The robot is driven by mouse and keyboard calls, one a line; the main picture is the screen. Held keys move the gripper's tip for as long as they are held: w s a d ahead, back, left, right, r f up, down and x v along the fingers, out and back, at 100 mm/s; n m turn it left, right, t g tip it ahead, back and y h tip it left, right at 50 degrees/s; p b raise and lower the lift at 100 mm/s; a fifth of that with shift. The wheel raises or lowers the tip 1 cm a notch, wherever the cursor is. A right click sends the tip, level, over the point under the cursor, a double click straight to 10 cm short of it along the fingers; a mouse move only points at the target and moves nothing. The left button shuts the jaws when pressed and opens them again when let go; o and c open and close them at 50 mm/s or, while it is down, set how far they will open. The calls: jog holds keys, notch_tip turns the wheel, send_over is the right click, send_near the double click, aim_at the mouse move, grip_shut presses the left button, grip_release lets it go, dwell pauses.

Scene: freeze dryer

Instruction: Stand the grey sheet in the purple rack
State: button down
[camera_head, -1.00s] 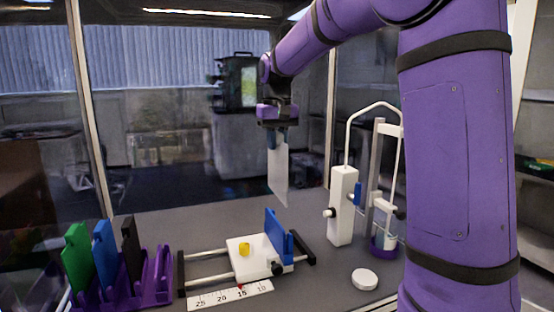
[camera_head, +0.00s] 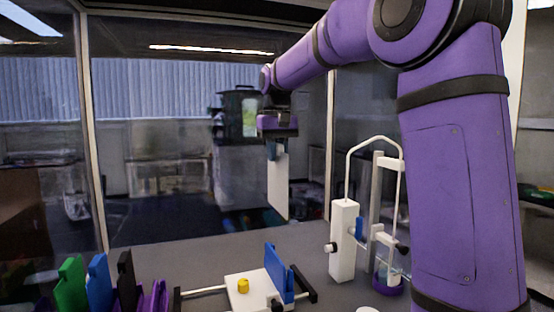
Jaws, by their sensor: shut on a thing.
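My gripper (camera_head: 277,152) is shut on the grey sheet (camera_head: 278,186), which hangs upright below it, in the air above the bench. The sheet is pale grey, almost white, and seen partly turned. The purple rack (camera_head: 157,298) is at the bottom left, cut off by the picture's lower edge. A green sheet (camera_head: 71,284), a blue sheet (camera_head: 99,281) and a black sheet (camera_head: 127,278) stand in it. The rack's right part shows purple uprights with no sheet between them. My gripper is up and to the right of the rack, well apart from it.
A white sliding block (camera_head: 251,291) with a yellow knob (camera_head: 243,286) and a blue plate (camera_head: 279,272) sits on rails right of the rack. A white stand (camera_head: 343,240) with a bent tube is further right. A white disc (camera_head: 367,309) shows at the bottom edge. Bare bench lies behind the rails.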

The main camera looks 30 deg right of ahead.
jog(key=shift+r, duration=3.85)
